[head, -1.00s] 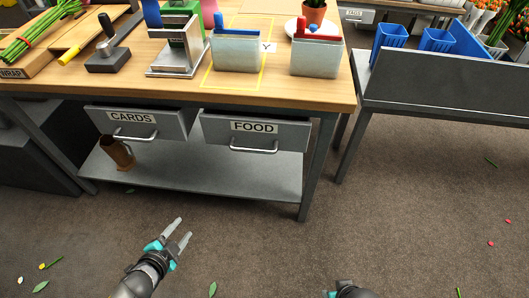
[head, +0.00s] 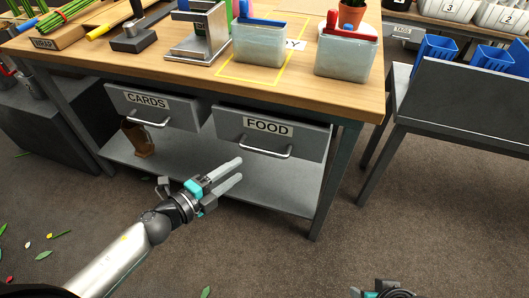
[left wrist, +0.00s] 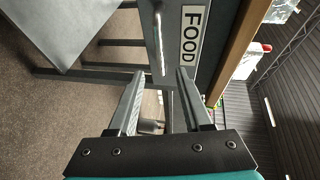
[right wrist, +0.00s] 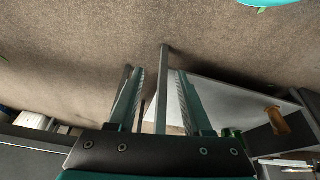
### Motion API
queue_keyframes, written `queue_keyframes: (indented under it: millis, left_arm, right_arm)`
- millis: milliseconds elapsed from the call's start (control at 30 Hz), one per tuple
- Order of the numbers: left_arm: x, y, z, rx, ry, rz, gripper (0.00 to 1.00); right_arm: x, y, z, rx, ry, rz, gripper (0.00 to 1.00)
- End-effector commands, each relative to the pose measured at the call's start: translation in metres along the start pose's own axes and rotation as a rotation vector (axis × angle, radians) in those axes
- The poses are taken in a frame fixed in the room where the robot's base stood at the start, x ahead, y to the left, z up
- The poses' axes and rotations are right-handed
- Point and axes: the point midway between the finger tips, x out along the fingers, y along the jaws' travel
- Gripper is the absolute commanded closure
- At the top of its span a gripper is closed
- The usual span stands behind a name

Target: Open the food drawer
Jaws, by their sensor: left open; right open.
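The food drawer (head: 270,135) is a grey drawer front under the wooden worktop, with a white FOOD label and a silver bar handle (head: 266,149). It looks shut, beside the CARDS drawer (head: 150,107). My left gripper (head: 232,173) is open and empty, just below and left of the food handle, apart from it. In the left wrist view, the FOOD label (left wrist: 191,35) and the handle (left wrist: 159,44) show beyond the open fingers (left wrist: 157,85). My right gripper (right wrist: 159,90) is open and empty in its wrist view; in the head view only its top shows at the bottom edge.
A bench leg (head: 336,180) stands right of the food drawer. Tubs (head: 259,43) stand on the worktop. The floor in front is open, with scattered leaves.

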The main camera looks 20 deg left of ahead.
Motion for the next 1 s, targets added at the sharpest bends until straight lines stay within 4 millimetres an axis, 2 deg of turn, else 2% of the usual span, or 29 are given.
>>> queue_keyframes:
  millis: [100,600,800,1000]
  left_arm:
    - [0.02,0.0,0.001,0.004,0.0,-0.002,0.5]
    - [0.092,0.0,0.001,0.001,-0.001,-0.002,0.5]
    - [0.11,0.001,0.001,-0.002,-0.002,-0.001,0.5]
    - [0.117,0.001,0.0,-0.001,-0.001,0.001,0.5]
  right_arm:
    - [-0.006,0.0,-0.002,0.0,0.011,0.001,0.5]
    - [-0.033,0.001,-0.01,0.001,0.052,0.004,0.5]
    - [-0.029,-0.005,-0.018,-0.006,0.109,-0.011,0.5]
    - [-0.028,-0.007,-0.021,-0.008,0.132,-0.017,0.5]
